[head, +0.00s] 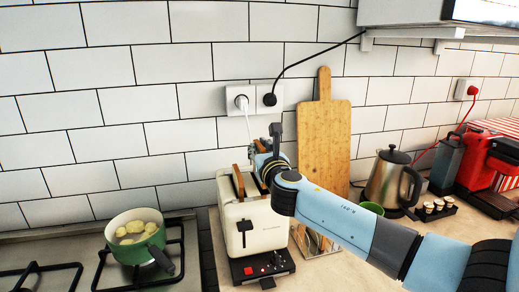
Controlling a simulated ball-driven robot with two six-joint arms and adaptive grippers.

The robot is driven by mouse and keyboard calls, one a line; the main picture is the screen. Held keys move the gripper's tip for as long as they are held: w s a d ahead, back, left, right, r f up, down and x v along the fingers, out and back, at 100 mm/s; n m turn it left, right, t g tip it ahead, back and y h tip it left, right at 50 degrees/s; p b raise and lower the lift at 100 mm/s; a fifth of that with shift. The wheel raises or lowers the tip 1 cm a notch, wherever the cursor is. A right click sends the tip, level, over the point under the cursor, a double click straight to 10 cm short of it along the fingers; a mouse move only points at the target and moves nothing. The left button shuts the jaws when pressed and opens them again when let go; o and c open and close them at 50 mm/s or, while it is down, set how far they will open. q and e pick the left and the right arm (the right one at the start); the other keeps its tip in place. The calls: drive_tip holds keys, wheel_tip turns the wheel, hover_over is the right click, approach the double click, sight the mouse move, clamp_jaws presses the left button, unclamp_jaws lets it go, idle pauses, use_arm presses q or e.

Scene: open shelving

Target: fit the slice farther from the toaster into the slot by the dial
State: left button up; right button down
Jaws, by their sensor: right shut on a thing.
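The cream toaster (262,222) stands on the counter below the wall socket, its front panel with a red button (249,270) facing me. A brown bread slice (238,182) stands upright in the toaster's left slot, its top showing. My right gripper (262,152) is above the toaster's far end, shut on a small brown piece (260,145) that looks like a slice, mostly hidden by the fingers. My right forearm and wrist cover the toaster's right top side, so the right slot is hidden. My left gripper is out of view.
A wooden board (325,140) leans on the wall behind my arm. A kettle (390,180), a green cup (372,208) and a red coffee machine (487,165) stand right. A green pot (133,240) sits on the hob left.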

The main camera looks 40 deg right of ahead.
drive_tip(key=shift+f+b, duration=2.4)
drive_tip(key=shift+f, duration=0.35)
drive_tip(key=c, duration=1.2)
unclamp_jaws()
drive_tip(key=shift+c, duration=0.2)
drive_tip(key=shift+s, duration=0.1)
drive_tip(key=shift+s+a, duration=0.2)
drive_tip(key=v, duration=1.1)
drive_tip(key=shift+s+r, duration=0.2)
